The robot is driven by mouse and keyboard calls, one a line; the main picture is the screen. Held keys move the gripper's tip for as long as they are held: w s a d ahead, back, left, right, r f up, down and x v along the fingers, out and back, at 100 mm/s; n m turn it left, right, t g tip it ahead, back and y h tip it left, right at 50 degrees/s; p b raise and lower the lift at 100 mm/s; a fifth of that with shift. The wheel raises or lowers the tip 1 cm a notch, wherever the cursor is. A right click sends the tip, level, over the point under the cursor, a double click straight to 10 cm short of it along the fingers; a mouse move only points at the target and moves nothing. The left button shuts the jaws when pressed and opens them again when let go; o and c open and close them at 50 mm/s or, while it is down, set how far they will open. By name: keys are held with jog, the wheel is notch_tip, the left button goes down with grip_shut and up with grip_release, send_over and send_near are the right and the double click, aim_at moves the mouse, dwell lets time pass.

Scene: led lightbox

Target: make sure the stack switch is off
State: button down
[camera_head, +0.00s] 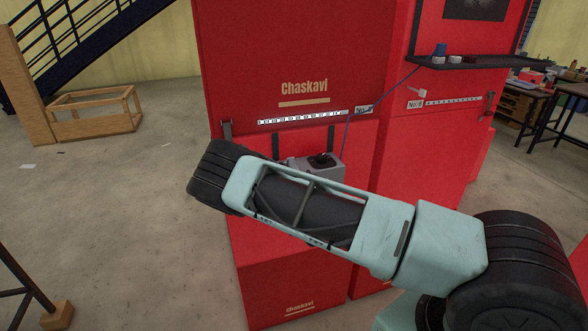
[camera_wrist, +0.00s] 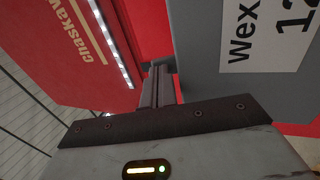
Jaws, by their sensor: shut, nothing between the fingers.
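A small grey box (camera_head: 327,170) with a black switch-like part (camera_head: 322,160) on top is mounted on the front of the red cabinet (camera_head: 290,60). It looks like the stack switch, but its on or off position is too small to read. In the wrist view a large grey face (camera_wrist: 240,85) with a white label fills the right side, and it seems to be this box. My gripper (camera_wrist: 160,72) is shut and empty, with its fingers beside the left edge of that grey face. I cannot tell whether they touch it.
A lit strip (camera_head: 303,117) runs across the red cabinet above the box. A blue cable (camera_head: 347,135) rises from the box area to a dark shelf (camera_head: 465,62) at the right. A wooden frame (camera_head: 95,113) stands at the left on open floor.

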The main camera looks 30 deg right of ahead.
jog(key=shift+r+g, duration=0.2)
jog(key=shift+g, duration=0.1)
jog(key=g+p, duration=0.1)
jog(key=r+g+p, duration=0.1)
jog(key=shift+w+d+r+y+p, duration=0.1)
jog(key=shift+w+y+p, duration=0.2)
jog(key=shift+y, duration=0.1)
jog(key=shift+w+r+g, duration=0.1)
jog(key=shift+w+g, duration=0.05)
jog(key=shift+g, duration=0.55)
jog(key=shift+w+d, duration=0.1)
jog(key=shift+w, duration=0.1)
